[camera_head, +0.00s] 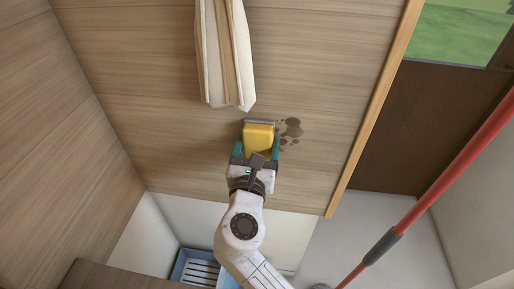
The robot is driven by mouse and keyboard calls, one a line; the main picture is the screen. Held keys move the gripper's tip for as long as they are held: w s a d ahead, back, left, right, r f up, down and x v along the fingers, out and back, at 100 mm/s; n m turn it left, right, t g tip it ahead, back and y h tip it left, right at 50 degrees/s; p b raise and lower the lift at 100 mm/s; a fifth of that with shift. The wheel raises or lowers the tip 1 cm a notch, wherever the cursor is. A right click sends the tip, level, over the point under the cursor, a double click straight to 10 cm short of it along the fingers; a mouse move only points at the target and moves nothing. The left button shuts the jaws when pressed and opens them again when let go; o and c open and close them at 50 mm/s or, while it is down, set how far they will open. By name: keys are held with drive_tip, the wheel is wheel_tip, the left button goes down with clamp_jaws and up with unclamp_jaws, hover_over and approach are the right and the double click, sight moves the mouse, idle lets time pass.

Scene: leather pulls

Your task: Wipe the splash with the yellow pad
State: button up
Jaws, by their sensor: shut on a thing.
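The yellow pad (258,138) is held between the teal-tipped fingers of my gripper (258,150). My gripper is shut on it, and a grey edge shows along the pad's far side. The splash (292,128) is a group of dark brown spots on the wood-grain surface. It lies just to the right of the pad, with smaller spots close to the right finger. Whether the pad touches the surface, and whether it covers more spots, I cannot tell.
A folded cream cloth-like thing (224,55) hangs or lies just beyond the pad. A light wooden edge strip (375,110) bounds the surface at right. A red pole (440,185) slants at right. A blue slatted crate (198,270) is at the bottom. Bare surface lies left.

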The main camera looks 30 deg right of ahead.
sight(257, 132)
drive_tip(key=shift+d, duration=0.15)
